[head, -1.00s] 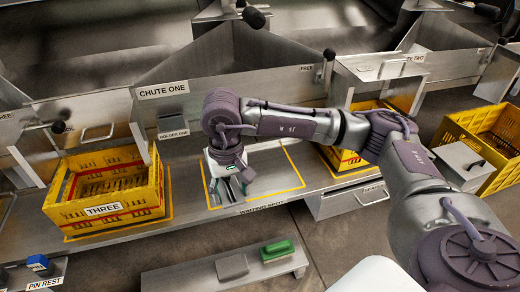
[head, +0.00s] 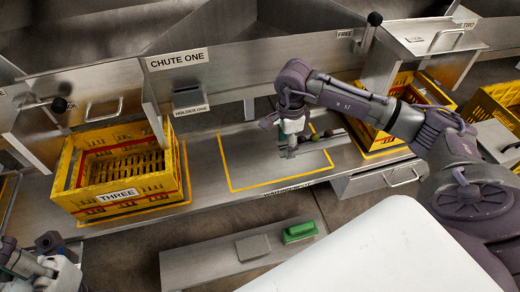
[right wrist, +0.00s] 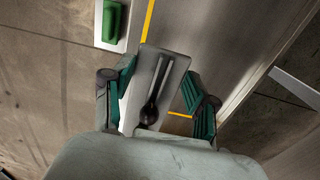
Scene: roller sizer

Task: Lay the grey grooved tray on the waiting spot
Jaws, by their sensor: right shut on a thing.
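The grey grooved tray (right wrist: 176,65) sits between the fingers of my right gripper (right wrist: 160,95) in the right wrist view, with dark grooves and a dark round-ended shape on its face. In the head view my right gripper (head: 288,147) points down over the right part of the waiting spot (head: 232,187), a yellow outline on the metal bench. The tray is small and mostly hidden there. I cannot tell whether it touches the bench. Part of my left arm and gripper (head: 45,258) shows at the lower left; its fingers are not clear.
A yellow crate marked THREE (head: 120,197) stands left of the spot, and another yellow crate (head: 372,138) stands close on the right. Chute one's metal wall (head: 220,75) rises behind. A low ledge (head: 200,262) in front carries a grey block (head: 253,247) and a green block (head: 300,232).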

